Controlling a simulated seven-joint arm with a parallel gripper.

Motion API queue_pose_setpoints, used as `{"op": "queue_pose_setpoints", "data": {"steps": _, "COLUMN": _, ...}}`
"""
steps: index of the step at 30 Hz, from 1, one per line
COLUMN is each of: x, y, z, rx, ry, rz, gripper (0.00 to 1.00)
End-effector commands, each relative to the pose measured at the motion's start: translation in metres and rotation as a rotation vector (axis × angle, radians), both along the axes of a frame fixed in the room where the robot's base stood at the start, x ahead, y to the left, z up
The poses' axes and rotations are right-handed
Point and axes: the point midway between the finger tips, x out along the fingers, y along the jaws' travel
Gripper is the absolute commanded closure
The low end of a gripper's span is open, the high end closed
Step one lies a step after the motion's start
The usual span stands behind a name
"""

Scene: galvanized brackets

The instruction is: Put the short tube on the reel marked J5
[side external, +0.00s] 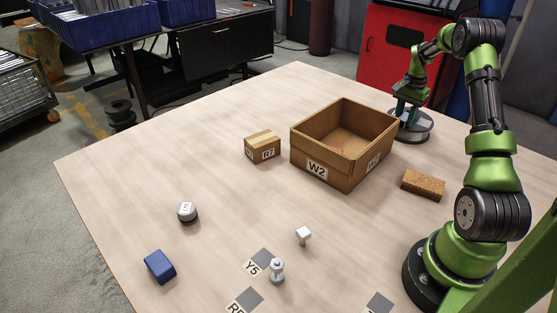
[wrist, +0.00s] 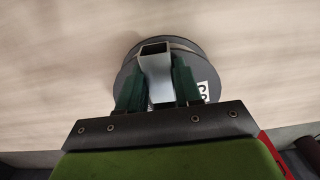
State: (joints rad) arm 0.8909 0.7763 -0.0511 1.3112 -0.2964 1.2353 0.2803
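The short tube (wrist: 157,62) is a grey square hollow piece with its open end toward the camera in the wrist view. My gripper (wrist: 160,80) has its two green fingers closed on the tube's sides. The reel (wrist: 127,68) is a dark round disc directly behind the tube and fingers. A white label (wrist: 204,91) on it is partly hidden, so its mark cannot be read. In the side view my gripper (side external: 404,100) is low over the reel (side external: 424,134) behind the carton. The tube is hard to make out there, and whether it touches the reel cannot be told.
An open carton marked W2 (side external: 317,170) stands close beside the reel. A small R7 box (side external: 262,147), a brown sponge-like block (side external: 423,185), a blue block (side external: 160,267), a grey knob-like part (side external: 187,212) and a bolt-like part (side external: 277,271) are spread out. The left tabletop is mostly clear.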

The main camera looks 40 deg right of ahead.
Motion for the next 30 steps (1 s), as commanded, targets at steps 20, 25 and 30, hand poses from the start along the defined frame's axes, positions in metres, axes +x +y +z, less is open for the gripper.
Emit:
{"op": "queue_pose_setpoints", "data": {"steps": 20, "x": 0.000, "y": -0.001, "z": 0.034, "rx": -0.005, "ry": -0.002, "rz": 0.001, "gripper": 0.43}}
{"op": "queue_pose_setpoints", "data": {"steps": 25, "x": 0.000, "y": 0.000, "z": 0.072, "rx": -0.005, "ry": -0.001, "rz": 0.001, "gripper": 0.43}}
{"op": "queue_pose_setpoints", "data": {"steps": 30, "x": 0.000, "y": 0.000, "z": 0.103, "rx": -0.003, "ry": 0.000, "rz": 0.001, "gripper": 0.43}}
